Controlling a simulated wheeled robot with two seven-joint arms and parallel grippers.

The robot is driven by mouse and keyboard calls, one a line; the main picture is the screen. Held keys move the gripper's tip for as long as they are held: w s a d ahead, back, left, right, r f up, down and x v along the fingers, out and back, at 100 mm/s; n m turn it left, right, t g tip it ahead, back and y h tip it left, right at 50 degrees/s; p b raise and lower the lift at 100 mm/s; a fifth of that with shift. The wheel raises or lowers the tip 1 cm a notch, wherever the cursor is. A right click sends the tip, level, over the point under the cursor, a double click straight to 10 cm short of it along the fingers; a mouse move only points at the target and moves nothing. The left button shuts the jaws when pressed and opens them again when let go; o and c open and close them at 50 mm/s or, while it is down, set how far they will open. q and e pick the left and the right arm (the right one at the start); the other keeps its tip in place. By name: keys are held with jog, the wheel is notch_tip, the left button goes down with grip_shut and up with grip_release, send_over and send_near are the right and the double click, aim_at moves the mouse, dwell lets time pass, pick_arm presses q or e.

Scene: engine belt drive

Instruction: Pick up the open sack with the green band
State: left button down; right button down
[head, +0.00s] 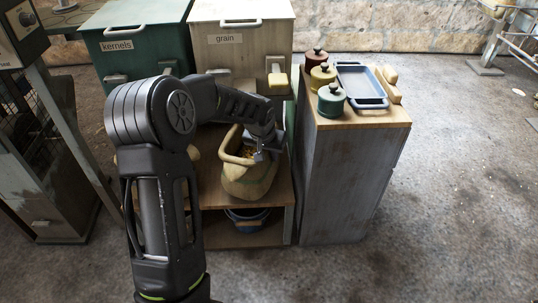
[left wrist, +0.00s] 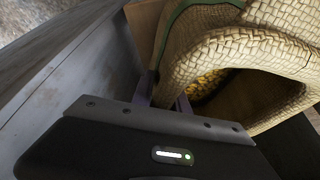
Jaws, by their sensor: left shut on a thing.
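The open sack with the green band (head: 245,183) is a tan woven sack on the wooden shelf, with yellow-orange contents showing at its mouth. Its thick rolled rim and green band fill the upper right of the left wrist view (left wrist: 205,45). My left gripper (head: 262,153) reaches over from the left and is shut on the sack's edge at its right side. In the left wrist view the fingers (left wrist: 168,100) are at the sack, partly hidden behind the gripper body. My right gripper is not in view.
A grain bin (head: 240,52) and a green kernels bin (head: 140,60) stand behind. A grey cabinet (head: 345,185) close on the right carries several lidded pots and a blue tray (head: 361,86). A blue pot (head: 246,218) sits on the lower shelf. The floor at right is clear.

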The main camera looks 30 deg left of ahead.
pick_arm(q)
jog(key=s+d+r+p, duration=0.1)
jog(key=s+d, duration=0.1)
jog(key=s, duration=0.6)
jog(key=s+d+r+p, duration=0.1)
jog(key=s+d, duration=0.1)
jog(key=s, duration=0.7)
jog(key=shift+s+d+r, duration=0.15)
jog(key=shift+d+r, duration=0.05)
jog(key=shift+r, duration=0.1)
